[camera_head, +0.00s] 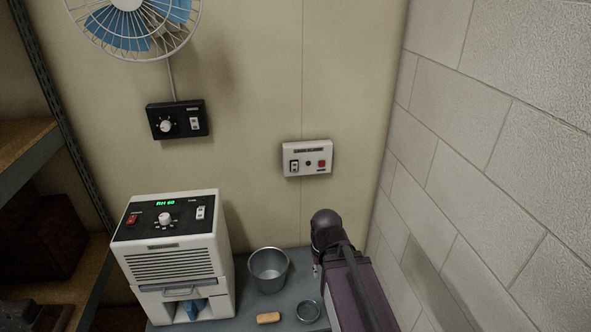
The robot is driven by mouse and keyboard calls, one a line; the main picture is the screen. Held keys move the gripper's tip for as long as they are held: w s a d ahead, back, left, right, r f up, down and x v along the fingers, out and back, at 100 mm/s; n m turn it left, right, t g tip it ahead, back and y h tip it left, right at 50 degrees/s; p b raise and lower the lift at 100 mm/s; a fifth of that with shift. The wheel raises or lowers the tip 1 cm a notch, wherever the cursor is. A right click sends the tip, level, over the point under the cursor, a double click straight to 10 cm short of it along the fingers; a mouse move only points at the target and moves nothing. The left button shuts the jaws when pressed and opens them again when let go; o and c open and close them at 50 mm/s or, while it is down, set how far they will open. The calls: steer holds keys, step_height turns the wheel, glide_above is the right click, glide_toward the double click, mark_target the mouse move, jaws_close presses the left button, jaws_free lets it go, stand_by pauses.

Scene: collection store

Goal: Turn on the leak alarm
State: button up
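The leak alarm (307,158) is a small white panel on the beige wall, right of centre. It has a black-framed rocker switch (294,166) at its left, a small dark round part in the middle and a red square part (322,163) at its right. The label above them is too small to read surely, and I cannot tell the switch's position. A dark, rounded part with small light tips (317,268), apparently my gripper end, is below the panel and apart from it in the picture. Its fingers are too unclear to tell open from shut.
A white dehumidifier (173,262) with a green display, a metal pot (268,268), a tan block (268,318) and a small round dish (308,310) stand on the grey table. A fan (130,25) and black control box (177,119) are upper left. A block wall bounds the right.

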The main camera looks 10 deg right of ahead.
mark_target(295, 165)
steer(key=shift+w+f, duration=0.1)
jaws_close()
steer(key=w+f+n+t+b, duration=0.3)
steer(key=w+n+t+b, duration=0.5)
steer(key=w, duration=0.9)
steer(key=w+r+n+t+b, duration=0.7)
steer(key=w+n+t+b, duration=0.2)
steer(key=w, duration=0.4)
steer(key=shift+a+r+n+t, duration=0.2)
steer(key=shift+n+t, duration=0.3)
steer(key=shift+t, duration=0.8)
steer(key=w, duration=0.4)
steer(key=w+r+p, duration=0.1)
steer(key=w, duration=0.4)
steer(key=w+r+p, duration=0.1)
steer(key=w, duration=0.3)
steer(key=shift+w, duration=0.4)
